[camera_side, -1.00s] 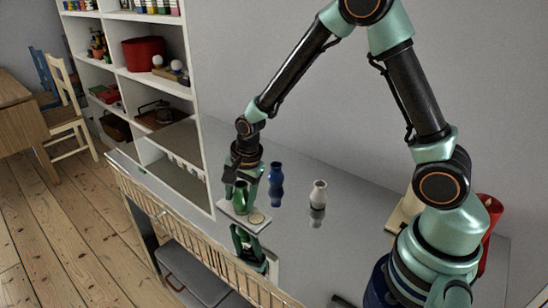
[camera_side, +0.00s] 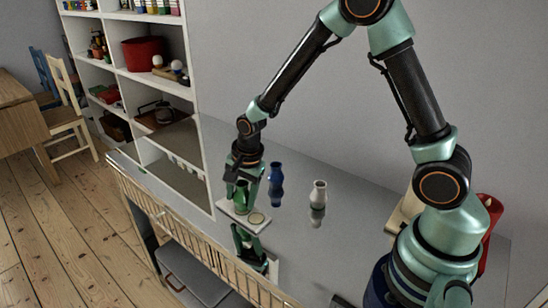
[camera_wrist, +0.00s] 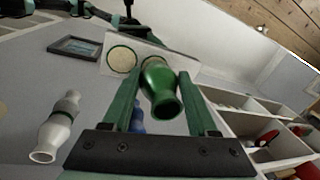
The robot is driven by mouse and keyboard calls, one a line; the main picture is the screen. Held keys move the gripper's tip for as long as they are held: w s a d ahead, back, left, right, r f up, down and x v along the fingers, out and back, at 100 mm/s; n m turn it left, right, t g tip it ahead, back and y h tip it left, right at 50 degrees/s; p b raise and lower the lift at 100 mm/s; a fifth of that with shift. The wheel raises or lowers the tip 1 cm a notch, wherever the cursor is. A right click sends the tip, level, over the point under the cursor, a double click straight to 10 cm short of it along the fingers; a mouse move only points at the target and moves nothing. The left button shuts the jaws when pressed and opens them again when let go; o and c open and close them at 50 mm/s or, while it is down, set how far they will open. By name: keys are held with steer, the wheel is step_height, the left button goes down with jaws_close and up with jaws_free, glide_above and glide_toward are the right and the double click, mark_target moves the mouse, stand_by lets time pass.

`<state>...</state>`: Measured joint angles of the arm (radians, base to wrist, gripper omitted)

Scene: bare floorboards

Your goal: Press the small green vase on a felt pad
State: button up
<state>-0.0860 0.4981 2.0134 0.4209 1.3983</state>
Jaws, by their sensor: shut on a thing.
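In the wrist view the green vase (camera_wrist: 160,88) sits between the two fingers of my gripper (camera_wrist: 160,92). A round cream felt pad (camera_side: 257,218) lies bare on the board, beside the vase; it also shows in the wrist view (camera_wrist: 122,59). The vase's underside and whatever is directly beneath it are hidden.
A blue vase (camera_side: 276,184) and a white vase (camera_side: 318,194) stand to the right of my gripper on the grey reflective surface. A white shelf unit (camera_side: 201,150) rises close behind on the left. A red object (camera_side: 491,225) is at the far right.

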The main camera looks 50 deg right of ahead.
jaws_close()
steer(key=shift+f, duration=0.55)
stand_by(1.8)
steer(key=shift+w+v, duration=0.25)
steer(key=shift+v, duration=0.9)
steer(key=shift+w+v, duration=0.25)
steer(key=shift+v, duration=0.9)
steer(key=shift+w+v, duration=0.2)
steer(key=shift+v, duration=0.95)
steer(key=shift+r, duration=0.2)
